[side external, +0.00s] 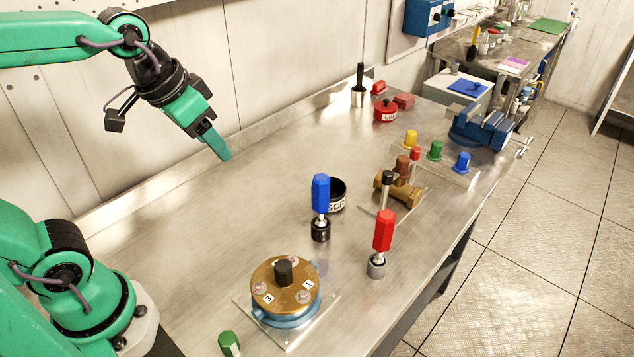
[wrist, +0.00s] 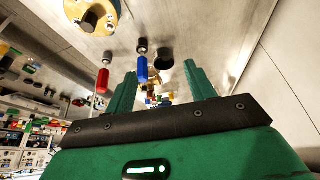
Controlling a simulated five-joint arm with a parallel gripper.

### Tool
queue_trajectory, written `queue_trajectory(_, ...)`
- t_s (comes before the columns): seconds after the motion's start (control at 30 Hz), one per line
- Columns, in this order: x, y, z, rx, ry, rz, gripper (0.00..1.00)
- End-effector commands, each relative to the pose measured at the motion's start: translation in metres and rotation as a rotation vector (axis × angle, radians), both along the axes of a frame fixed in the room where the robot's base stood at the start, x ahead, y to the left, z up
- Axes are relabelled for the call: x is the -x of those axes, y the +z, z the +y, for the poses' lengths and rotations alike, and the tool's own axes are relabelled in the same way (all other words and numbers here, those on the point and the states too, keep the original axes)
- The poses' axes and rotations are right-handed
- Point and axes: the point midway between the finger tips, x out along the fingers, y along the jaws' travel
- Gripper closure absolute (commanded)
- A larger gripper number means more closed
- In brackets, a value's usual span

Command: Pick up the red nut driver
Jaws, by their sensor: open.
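The red nut driver (side external: 383,232) stands upright, handle up, near the front right edge of the steel bench in the side view. It also shows in the wrist view (wrist: 103,80), left of the fingers. A blue nut driver (side external: 321,195) stands to its left, and in the wrist view (wrist: 142,68) it is just beside the left finger. My gripper (side external: 222,150) is raised above the back left of the bench, well apart from both drivers. In the wrist view its two fingers (wrist: 158,85) are spread with nothing held between them.
A brass-topped round housing (side external: 285,285) and a green handle (side external: 229,343) are at the front. A black cup (side external: 336,193) is behind the blue driver. A brass valve (side external: 402,190), coloured knobs (side external: 435,150) and a blue vise (side external: 480,130) stand right. The back left bench is clear.

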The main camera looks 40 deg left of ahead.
Motion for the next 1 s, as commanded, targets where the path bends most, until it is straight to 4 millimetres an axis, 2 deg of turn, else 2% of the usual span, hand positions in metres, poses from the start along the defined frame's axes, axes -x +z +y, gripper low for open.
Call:
queue_trajectory(0.23, -0.042, 0.006, -0.031, -0.009, -0.081, 0.075, 0.45)
queue_trajectory(0.53, -0.088, -0.001, -0.077, -0.028, -0.175, 0.162, 0.45)
queue_trajectory(0.77, -0.119, -0.016, -0.119, -0.048, -0.246, 0.227, 0.45)
queue_trajectory(1.0, -0.145, -0.041, -0.168, -0.074, -0.318, 0.292, 0.45)
